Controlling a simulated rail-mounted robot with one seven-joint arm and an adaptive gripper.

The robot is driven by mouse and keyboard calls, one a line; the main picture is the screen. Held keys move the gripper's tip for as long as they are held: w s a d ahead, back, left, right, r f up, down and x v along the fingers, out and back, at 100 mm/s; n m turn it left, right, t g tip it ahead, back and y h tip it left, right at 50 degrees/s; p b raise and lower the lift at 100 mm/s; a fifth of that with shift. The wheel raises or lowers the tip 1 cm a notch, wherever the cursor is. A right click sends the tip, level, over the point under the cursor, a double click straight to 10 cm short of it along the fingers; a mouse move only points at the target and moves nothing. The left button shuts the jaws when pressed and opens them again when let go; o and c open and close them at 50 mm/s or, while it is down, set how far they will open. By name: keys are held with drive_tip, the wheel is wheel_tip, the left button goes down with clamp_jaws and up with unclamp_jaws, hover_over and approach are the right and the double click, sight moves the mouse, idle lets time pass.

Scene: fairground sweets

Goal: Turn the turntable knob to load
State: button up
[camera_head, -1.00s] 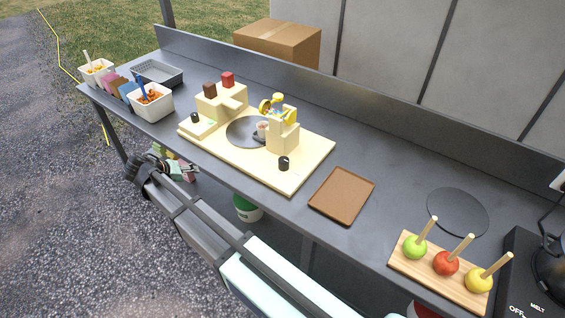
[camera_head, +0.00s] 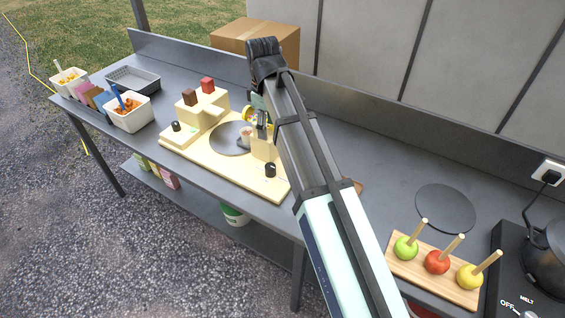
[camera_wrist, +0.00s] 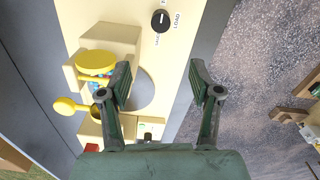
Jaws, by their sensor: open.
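The turntable knob (camera_head: 270,170) is a black dial at the near right corner of the cream machine base (camera_head: 220,170). In the wrist view the knob (camera_wrist: 160,21) is near the top, with a white mark on it and LOAD printed to its right; other labels around it are too small to read surely. My gripper (camera_wrist: 160,78) is open and empty above the base, its fingers apart from the knob, which lies beyond the fingertips in the wrist view. In the head view my arm partly hides the gripper. The grey round turntable (camera_head: 230,138) lies mid-base.
A block with a yellow wheel (camera_wrist: 96,62) and a yellow-knobbed crank (camera_wrist: 64,105) stands close to my left finger. A second black knob (camera_head: 176,126) is at the base's left. Toffee apples (camera_head: 437,262) stand on a board at right. A cardboard box (camera_head: 255,38) is behind.

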drive_tip(key=p, duration=0.4)
approach(270, 166)
wheel_tip(270, 166, down, 10)
drive_tip(key=shift+d+f, duration=0.1)
drive_tip(key=shift+d, duration=0.05)
idle(0.3)
drive_tip(key=c, duration=1.1)
